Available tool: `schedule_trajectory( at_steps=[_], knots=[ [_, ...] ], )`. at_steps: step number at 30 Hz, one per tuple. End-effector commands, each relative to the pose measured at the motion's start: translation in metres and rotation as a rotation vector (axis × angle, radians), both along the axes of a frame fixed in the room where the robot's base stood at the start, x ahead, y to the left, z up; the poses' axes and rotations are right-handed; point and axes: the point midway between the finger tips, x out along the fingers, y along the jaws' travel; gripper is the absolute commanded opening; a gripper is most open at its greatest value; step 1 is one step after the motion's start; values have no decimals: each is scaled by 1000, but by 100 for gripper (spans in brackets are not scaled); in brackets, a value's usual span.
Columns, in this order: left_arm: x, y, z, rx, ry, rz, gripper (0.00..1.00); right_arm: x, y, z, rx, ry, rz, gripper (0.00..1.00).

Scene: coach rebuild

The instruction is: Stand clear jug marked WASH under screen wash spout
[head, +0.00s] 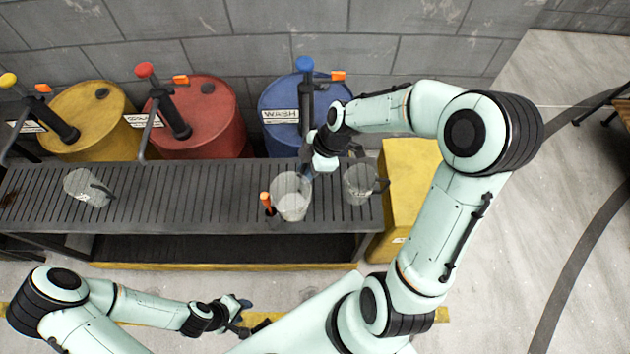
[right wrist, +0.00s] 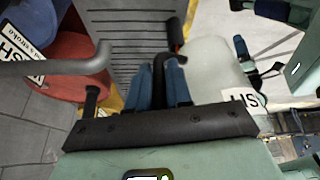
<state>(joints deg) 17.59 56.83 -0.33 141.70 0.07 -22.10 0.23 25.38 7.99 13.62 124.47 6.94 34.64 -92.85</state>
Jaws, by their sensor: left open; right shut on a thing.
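The clear jug marked WASH (head: 291,198) is at the front of the slatted bench, below the blue drum; I cannot tell whether it touches the slats. Its label, ending in SH, shows in the right wrist view (right wrist: 249,98). My right gripper (head: 308,172) is shut on its handle, on the side towards the drums. The blue drum (head: 277,134) has a WASH label and a blue-topped pump (head: 305,92); my right wrist hides its spout in the head view. A grey spout pipe (right wrist: 50,67) crosses the left of the right wrist view. My left gripper (head: 240,314) is open and empty before the bench.
An orange-topped stick (head: 266,201) is just left of the held jug. Red (head: 210,120) and yellow (head: 95,115) drums stand behind. Bare slats (head: 180,195) lie between.

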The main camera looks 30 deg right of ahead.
Motion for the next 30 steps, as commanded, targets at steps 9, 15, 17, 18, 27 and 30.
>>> schedule_trajectory(
  at_steps=[9, 15, 17, 18, 27, 30],
  knots=[
    [-52, 1, -67, 1, 60, 1, 43, -36, 0, -77, 1, 58, 0, 0],
    [-68, 0, -105, 1, 78, 1, 43, -48, 0, -118, 0, 77, 0, 0],
    [-70, 0, -112, 0, 80, 1, 43, -49, 0, -125, 0, 79, 0, 0],
    [-71, 0, -115, 0, 81, 0, 43, -50, 0, -129, 0, 81, 0, 0],
    [-67, 0, -102, 1, 75, 0, 43, -51, 0, -131, 8, 80, 35, 0],
    [-63, 0, -93, 0, 71, 0, 43, -46, -2, -130, 13, 74, 57, 0]
  ],
)
